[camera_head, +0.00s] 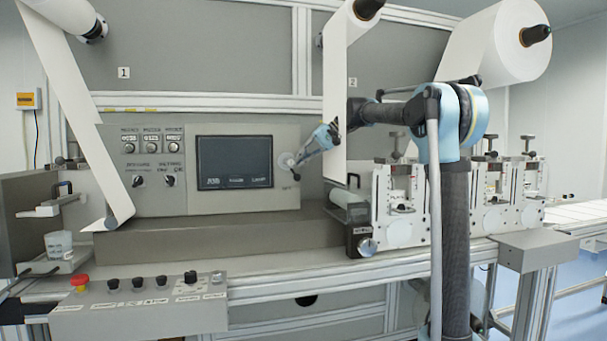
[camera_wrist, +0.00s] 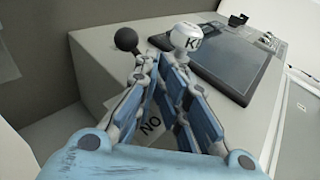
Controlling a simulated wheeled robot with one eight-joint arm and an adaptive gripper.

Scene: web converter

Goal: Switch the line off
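The grey control cabinet (camera_head: 215,205) carries a dark screen (camera_head: 234,162), small dials and two black knobs (camera_head: 154,180). My gripper (camera_head: 296,160) is at the cabinet's right end, beside the screen. In the wrist view its two blue fingers (camera_wrist: 162,64) stand apart with a narrow gap, and nothing shows held between them. A black ball (camera_wrist: 126,40) lies beyond the left fingertip. A white knob with dark letters (camera_wrist: 188,36) lies beyond the right one; contact cannot be told.
A front control box (camera_head: 140,312) has a red mushroom button (camera_head: 79,281) and several black knobs. A white web roll (camera_head: 495,45) hangs at upper right. White slitting units (camera_head: 400,205) stand right of the cabinet, close to my arm.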

